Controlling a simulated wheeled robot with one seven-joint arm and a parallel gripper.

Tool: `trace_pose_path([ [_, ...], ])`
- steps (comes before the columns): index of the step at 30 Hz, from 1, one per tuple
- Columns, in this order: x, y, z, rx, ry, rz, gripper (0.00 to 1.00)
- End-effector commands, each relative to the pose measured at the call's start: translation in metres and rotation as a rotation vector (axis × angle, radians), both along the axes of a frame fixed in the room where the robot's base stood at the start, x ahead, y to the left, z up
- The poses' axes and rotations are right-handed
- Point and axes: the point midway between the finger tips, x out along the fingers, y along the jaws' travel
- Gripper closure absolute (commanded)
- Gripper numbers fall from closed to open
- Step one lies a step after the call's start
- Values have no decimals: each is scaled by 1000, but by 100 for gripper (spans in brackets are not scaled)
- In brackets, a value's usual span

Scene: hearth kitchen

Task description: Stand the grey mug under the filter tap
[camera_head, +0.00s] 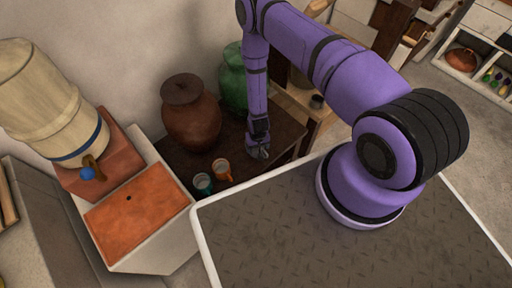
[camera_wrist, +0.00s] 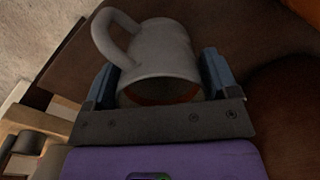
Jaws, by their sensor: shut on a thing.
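The grey mug (camera_wrist: 163,52) is between the two fingers of my gripper (camera_wrist: 160,84) in the wrist view. Its handle points to the upper left and an open end with a brownish inside faces the camera. In the head view my gripper (camera_head: 261,147) is low over the right part of the dark wooden table; the mug there is small and mostly hidden. The filter tap (camera_head: 88,173), with a blue end, sticks out from the cream water filter (camera_head: 50,100) at the left, well away from my gripper. Below the tap is an orange tiled top (camera_head: 138,210).
A teal mug (camera_head: 203,184) and an orange mug (camera_head: 222,171) stand at the table's front, left of my gripper. A brown lidded jar (camera_head: 190,115) and a green jar (camera_head: 232,80) stand behind. The orange top looks clear apart from a small dark hole.

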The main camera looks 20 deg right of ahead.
Motion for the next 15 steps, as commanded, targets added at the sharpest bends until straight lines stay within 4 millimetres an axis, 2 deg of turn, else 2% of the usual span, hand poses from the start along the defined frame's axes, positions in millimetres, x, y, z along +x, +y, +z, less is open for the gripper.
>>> trace_pose_path([
  [7,20,-2,-2,0,-1,-1,46],
  [12,17,-2,-28,0,2,-1,46],
  [15,17,-2,-36,0,1,-1,46],
])
